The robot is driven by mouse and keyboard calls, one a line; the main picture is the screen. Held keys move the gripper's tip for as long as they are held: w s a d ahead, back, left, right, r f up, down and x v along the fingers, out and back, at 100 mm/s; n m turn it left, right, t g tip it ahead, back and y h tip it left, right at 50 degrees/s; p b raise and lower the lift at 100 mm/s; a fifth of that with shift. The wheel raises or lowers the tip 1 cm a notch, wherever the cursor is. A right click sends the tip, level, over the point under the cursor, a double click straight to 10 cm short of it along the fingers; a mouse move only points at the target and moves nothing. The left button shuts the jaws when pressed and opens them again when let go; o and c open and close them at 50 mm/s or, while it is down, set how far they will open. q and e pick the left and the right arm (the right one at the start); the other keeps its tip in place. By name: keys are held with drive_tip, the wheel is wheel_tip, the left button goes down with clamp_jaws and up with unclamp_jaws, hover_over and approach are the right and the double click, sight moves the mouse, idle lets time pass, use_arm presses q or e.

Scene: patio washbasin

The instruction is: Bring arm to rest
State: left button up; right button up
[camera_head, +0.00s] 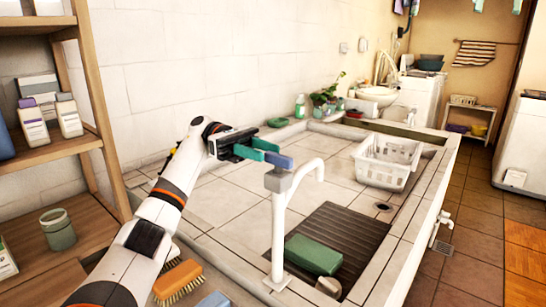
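My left arm (158,205) comes in from the lower left and reaches up and to the right over the tiled counter. My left gripper (268,153) has teal fingers and points right, beside the top of the white tap in the picture. A blue piece (279,161) shows at the fingertips; I cannot tell whether it is part of a finger or something between them. The gap between the fingers is not clear. My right gripper is not in view.
The white tap (279,225) stands close to my gripper. A green block (313,254) lies on the dark ribbed mat (352,232). A white basket (387,162) sits at the right. A wooden shelf (97,85) with bottles stands left. An orange brush (178,281) lies below my arm.

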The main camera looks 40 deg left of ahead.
use_arm(q)
drive_tip(key=shift+a, duration=0.35)
idle(0.3)
